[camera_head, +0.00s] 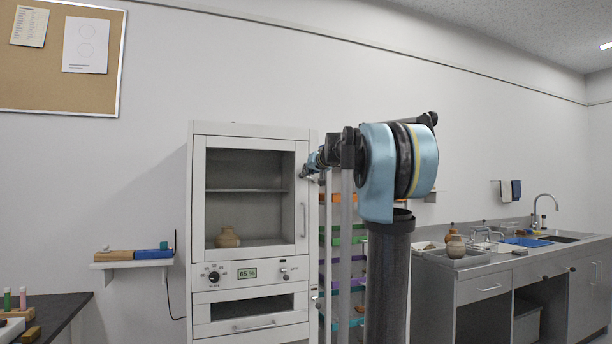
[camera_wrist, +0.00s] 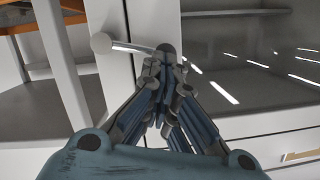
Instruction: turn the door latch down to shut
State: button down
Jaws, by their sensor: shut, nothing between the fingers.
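The white cabinet (camera_head: 190,230) stands against the wall with its glass-fronted door (camera_head: 250,168) looking closed in the head view. In the wrist view the latch (camera_wrist: 130,46) is a thin metal bar with a round pale end, lying roughly level across the picture. My gripper (camera_head: 308,168) is at the upper right edge of the door in the head view. In the wrist view my gripper (camera_wrist: 164,60) is shut and empty, its fingertips at the dark end of the latch bar. I cannot tell whether they touch it. The latch is not clear in the head view.
A vertical handle (camera_head: 304,219) is on the door's right side, below my gripper. A rack with coloured trays (camera_head: 330,238) stands right of the cabinet, partly behind my arm. A steel sink counter (camera_head: 480,270) is further right. A small wall shelf (camera_head: 135,265) is on the left.

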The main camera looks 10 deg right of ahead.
jog(key=w+d+r+v, duration=0.1)
jog(key=r+v, duration=0.1)
jog(key=v, duration=1)
jog(key=shift+s+d+r, duration=0.2)
jog(key=shift+s+d, duration=0.15)
jog(key=shift+d, duration=0.05)
jog(key=s+a+f+n+g, duration=0.1)
jog(key=s+a+f+g, duration=0.1)
jog(key=s+f, duration=0.6)
jog(key=s+a+f+g, duration=0.3)
jog(key=s+f, duration=0.1)
jog(key=f, duration=0.9)
jog(key=s+a+f+n+g, duration=0.1)
jog(key=s+a+f+g, duration=0.1)
jog(key=s+f, duration=0.65)
jog(key=s+d+f+g+h, duration=0.1)
jog(key=s+d+f+g, duration=0.1)
jog(key=s+f, duration=0.5)
jog(key=s+d+f+m+g+h, duration=0.1)
jog(key=s+f, duration=0.6)
jog(key=f, duration=0.8)
jog(key=s+d+f+m+g+h, duration=0.1)
jog(key=s+d+f+g+h, duration=0.1)
jog(key=s+f, duration=0.6)
notch_tip(320, 180, down, 3)
jog(key=shift+d+g+h, duration=0.4)
jog(key=shift+d+h, duration=0.2)
jog(key=shift+d, duration=0.2)
